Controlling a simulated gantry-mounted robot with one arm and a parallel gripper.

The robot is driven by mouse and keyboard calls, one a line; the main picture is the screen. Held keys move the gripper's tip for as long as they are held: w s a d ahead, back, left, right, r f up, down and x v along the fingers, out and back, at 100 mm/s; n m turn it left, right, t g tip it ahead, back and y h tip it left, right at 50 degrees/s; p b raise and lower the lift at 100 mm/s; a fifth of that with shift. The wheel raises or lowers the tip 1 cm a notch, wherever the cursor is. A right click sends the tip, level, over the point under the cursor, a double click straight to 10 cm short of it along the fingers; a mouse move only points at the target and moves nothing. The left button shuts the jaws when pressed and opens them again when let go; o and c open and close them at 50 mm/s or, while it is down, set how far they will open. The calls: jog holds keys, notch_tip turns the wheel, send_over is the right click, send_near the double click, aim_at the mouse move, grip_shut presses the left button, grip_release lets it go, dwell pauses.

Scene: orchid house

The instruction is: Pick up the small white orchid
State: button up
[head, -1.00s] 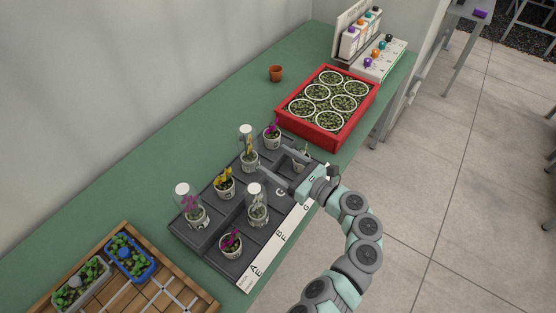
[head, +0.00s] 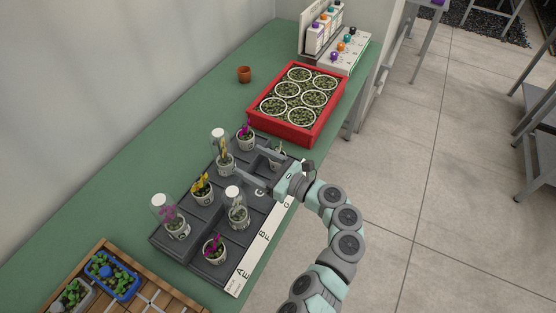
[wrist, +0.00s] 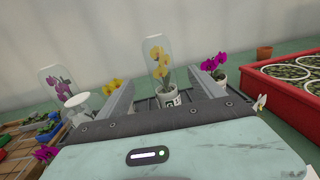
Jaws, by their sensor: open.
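A small white orchid (wrist: 260,103) shows at the right edge of my gripper in the wrist view. In the head view a pot (head: 278,157) stands beside my gripper's far finger, partly hidden by it; it seems to be the same plant. My gripper (head: 250,162) is open and empty over the dark tray (head: 190,252). In the wrist view a yellow orchid (wrist: 157,52) under a glass dome stands beyond and between the two fingers. Another domed pot (head: 237,212) stands near the tray's front; its flower is too small to tell.
A magenta orchid (head: 245,132), a yellow orchid (head: 202,185), a domed purple orchid (head: 168,215) and a front magenta orchid (head: 213,245) share the tray. A red crate (head: 318,137) stands behind right. A terracotta pot (head: 244,74) is alone on the green bench (head: 185,115).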

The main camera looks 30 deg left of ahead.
jog(key=shift+o, duration=0.2)
jog(key=w+d+f+m+t+b, duration=0.1)
jog(key=w+d+f+b, duration=0.1)
jog(key=d+f+b, duration=0.1)
jog(key=w+d+f+m+t+h+b, duration=0.1)
jog(key=w+d+f+t+b, duration=0.1)
jog(key=w+d+f+b, duration=0.1)
jog(key=w+d+f+m+t+b, duration=0.1)
jog(key=w+d+f+t+b, duration=0.1)
jog(key=d+f+b, duration=0.2)
jog(key=shift+w+d+f+b, duration=0.15)
jog(key=shift+d+f+b, duration=0.05)
jog(key=shift+d+f, duration=0.45)
jog(key=shift+w+d+f+b, duration=0.1)
jog(key=shift+d+f+b, duration=0.05)
jog(key=shift+d+f, duration=0.5)
jog(key=shift+w+f+m+t+h, duration=0.1)
jog(key=shift+w+m+t+h, duration=0.1)
jog(key=shift+m+t+h, duration=0.1)
jog(key=b+x, duration=0.1)
jog(key=x, duration=0.4)
jog(key=shift+s, duration=0.15)
jog(key=b+x, duration=0.1)
jog(key=x, duration=0.1)
jog(key=b+x, duration=0.1)
jog(key=x, duration=0.1)
jog(key=b+x, duration=0.1)
jog(key=shift+a+r, duration=0.4)
jog(key=shift+d, duration=0.1)
